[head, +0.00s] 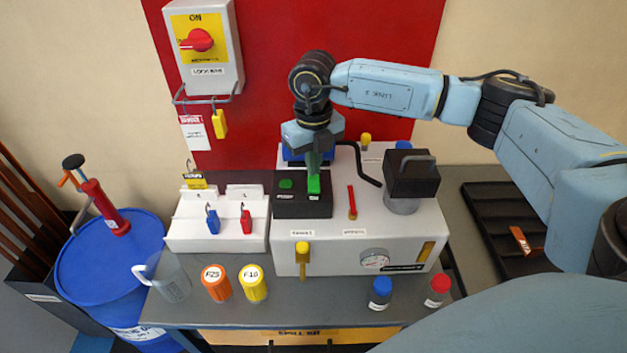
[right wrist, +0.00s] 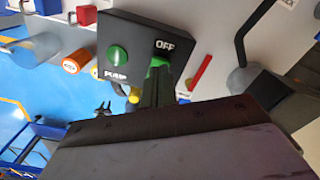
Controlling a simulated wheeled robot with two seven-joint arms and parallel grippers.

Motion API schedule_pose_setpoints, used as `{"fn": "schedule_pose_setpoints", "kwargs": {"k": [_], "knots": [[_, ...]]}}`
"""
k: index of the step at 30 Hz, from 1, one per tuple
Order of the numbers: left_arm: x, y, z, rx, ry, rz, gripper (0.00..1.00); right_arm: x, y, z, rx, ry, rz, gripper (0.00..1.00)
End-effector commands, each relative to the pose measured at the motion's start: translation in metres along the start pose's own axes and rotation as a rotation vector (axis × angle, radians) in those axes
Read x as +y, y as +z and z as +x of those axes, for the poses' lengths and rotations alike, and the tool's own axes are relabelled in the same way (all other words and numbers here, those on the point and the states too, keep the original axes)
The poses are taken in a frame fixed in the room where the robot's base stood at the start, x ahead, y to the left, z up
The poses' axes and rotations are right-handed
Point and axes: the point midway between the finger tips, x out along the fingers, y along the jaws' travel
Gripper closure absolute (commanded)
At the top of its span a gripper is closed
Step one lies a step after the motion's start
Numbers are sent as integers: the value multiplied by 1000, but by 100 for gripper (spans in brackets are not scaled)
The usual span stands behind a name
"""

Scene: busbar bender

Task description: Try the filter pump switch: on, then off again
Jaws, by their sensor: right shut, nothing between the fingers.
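The black pump switch box (head: 287,208) sits on the grey machine. It carries a round green lamp or button (head: 286,183) and a bright green switch (head: 313,186). In the right wrist view the box (right wrist: 140,32) shows the labels "PUMP" and "OFF", and the round green part (right wrist: 117,54) is in plain sight. My right gripper (head: 313,170) comes down from above, shut and empty, with its tips at the green switch. In the right wrist view my fingers (right wrist: 156,85) cover most of the switch, so its position and any contact cannot be told. My left gripper is not in view.
A red lever (head: 352,202) and a black bent rod (head: 368,168) stand right of the box, near a black block (head: 411,175). Padlocks hang on a white rack (head: 190,235) to the left. Orange (head: 216,284) and yellow (head: 253,284) containers stand in front.

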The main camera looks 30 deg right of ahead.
Motion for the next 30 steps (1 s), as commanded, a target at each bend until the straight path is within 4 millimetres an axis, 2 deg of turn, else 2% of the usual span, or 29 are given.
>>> {"fn": "schedule_pose_setpoints", "kwargs": {"k": [30], "knots": [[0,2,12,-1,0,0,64,0,0,16,1,0,0,100]]}}
